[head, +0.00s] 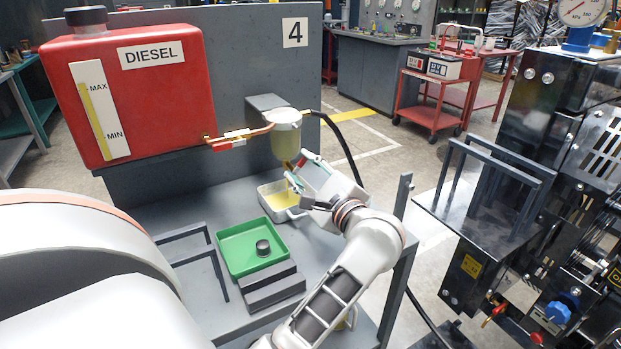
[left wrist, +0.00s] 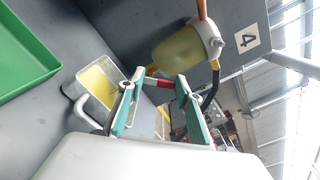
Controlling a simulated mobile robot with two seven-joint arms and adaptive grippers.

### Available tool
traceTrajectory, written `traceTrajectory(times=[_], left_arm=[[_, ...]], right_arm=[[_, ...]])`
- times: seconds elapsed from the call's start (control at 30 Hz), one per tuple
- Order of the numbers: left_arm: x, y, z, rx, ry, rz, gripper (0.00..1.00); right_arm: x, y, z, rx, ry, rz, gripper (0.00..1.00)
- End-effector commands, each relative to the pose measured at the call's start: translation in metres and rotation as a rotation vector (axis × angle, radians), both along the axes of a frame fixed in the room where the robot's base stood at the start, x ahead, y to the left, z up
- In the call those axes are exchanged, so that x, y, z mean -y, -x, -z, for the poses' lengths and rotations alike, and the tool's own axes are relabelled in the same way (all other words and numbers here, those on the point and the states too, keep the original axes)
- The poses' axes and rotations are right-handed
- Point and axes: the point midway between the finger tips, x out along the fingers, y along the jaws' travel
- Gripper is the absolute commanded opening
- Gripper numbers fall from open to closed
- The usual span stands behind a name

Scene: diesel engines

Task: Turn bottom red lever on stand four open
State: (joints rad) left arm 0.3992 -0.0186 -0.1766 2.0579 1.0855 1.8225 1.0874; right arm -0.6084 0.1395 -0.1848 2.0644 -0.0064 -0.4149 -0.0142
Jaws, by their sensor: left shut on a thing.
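Stand four carries the sign 4 (head: 295,32), a red DIESEL tank (head: 135,90) and a filter bowl (head: 286,140) with yellowish liquid. The bowl also shows in the left wrist view (left wrist: 180,58). My left gripper (head: 298,172) is just below the bowl, above the metal tray. In the left wrist view its teal fingers (left wrist: 164,92) are closed around the bottom red lever (left wrist: 164,84), beside a brass fitting (left wrist: 151,69). The fingers hide part of the lever. Another red lever (head: 232,143) sits on the copper pipe. My right gripper is not in view.
A metal tray with yellow liquid (head: 268,208) stands under the bowl. A green tray (head: 228,240) holding a black cap (head: 263,248) is to its left. A black hose (head: 343,143) runs right from the bowl. A black engine stand (head: 470,215) is at right.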

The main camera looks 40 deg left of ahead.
Motion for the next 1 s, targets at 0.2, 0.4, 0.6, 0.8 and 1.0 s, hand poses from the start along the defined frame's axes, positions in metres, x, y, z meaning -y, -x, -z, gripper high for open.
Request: traceTrajectory(times=[0.2, 0.4, 0.6, 0.8, 1.0], left_arm=[[0.000, 0.001, 0.005, 0.078, 0.029, 0.000, 0.13], [0.000, 0.002, 0.002, 0.113, 0.038, 0.000, 0.13], [0.000, 0.002, 0.001, 0.118, 0.040, 0.000, 0.13], [0.000, 0.002, 0.001, 0.117, 0.040, 0.000, 0.40], [0.000, 0.002, 0.000, 0.116, 0.038, 0.000, 0.51]], right_arm=[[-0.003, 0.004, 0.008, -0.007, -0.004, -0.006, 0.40], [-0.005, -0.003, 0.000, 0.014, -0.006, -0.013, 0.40], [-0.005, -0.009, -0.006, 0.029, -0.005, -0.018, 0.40], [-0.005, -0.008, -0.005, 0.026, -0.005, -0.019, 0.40], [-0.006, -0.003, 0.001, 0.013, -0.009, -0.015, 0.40]])
